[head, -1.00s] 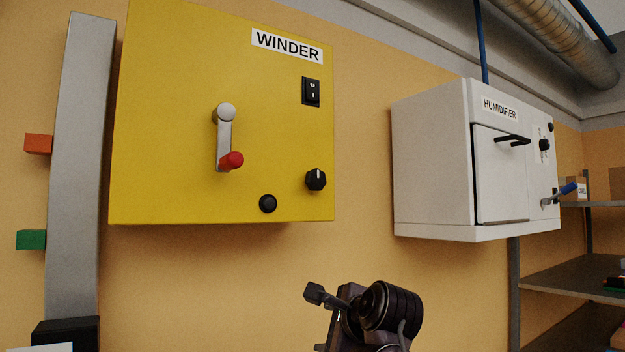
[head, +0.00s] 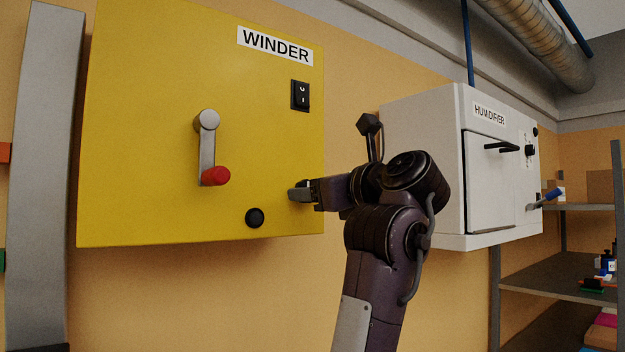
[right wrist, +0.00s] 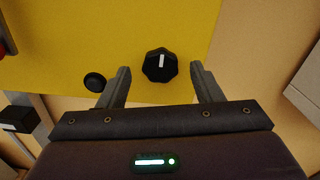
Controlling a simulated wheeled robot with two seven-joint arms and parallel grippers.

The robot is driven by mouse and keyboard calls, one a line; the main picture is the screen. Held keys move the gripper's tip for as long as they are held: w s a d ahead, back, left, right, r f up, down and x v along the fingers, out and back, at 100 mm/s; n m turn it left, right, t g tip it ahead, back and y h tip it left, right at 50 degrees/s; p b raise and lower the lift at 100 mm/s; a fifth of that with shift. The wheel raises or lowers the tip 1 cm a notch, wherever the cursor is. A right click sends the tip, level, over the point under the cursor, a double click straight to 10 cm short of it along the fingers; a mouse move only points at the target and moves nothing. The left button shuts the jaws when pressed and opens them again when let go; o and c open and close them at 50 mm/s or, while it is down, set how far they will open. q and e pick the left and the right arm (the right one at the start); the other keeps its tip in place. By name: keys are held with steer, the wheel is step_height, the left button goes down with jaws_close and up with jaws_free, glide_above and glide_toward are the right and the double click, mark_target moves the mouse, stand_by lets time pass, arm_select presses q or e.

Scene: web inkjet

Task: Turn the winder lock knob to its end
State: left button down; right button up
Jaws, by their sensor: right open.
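The yellow winder box (head: 140,130) hangs on the wall with a WINDER label. Its black lock knob (right wrist: 160,66) shows in the right wrist view, faceted, with a white mark pointing up toward that picture's top. My right gripper (right wrist: 161,80) is open, with one finger on each side of the knob and visible gaps between. In the head view my right gripper (head: 300,192) is at the box's lower right and hides the knob. My left gripper is not in view.
On the box are a crank with a red handle (head: 216,176), a black rocker switch (head: 300,95) and a round black button (head: 254,217) close to the gripper. A white humidifier (head: 422,165) hangs to the right, with shelves (head: 560,275) beyond.

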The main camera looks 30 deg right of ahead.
steer(key=shift+w, duration=0.75)
steer(key=shift+a, duration=0.1)
steer(key=c, duration=1)
steer(key=shift+n, duration=0.4)
